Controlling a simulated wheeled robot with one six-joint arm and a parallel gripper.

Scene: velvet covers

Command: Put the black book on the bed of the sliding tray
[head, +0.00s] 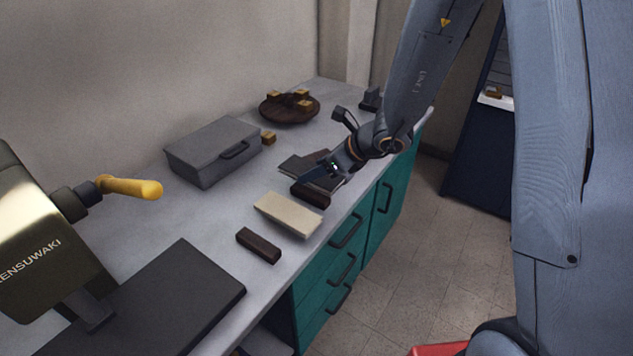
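A thin dark, flat thing (297,165), which looks like the black book, lies on the workbench under my gripper and is partly hidden by it. My gripper (322,174) is low over its right part. The fingers are small and dark, so I cannot tell whether they are open or touch the book. A wide black flat plate (190,290) lies at the lower left, in front of a machine with a yellow handle. It may be the bed of the sliding tray, but I cannot tell for sure.
A cream block (288,214) lies between two dark brown blocks (258,245) (311,194) near the bench's front edge. Behind stand a grey lidded box (213,152) and a brown dish (288,110) with wooden cubes. The yellow handle (130,188) juts over the bench.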

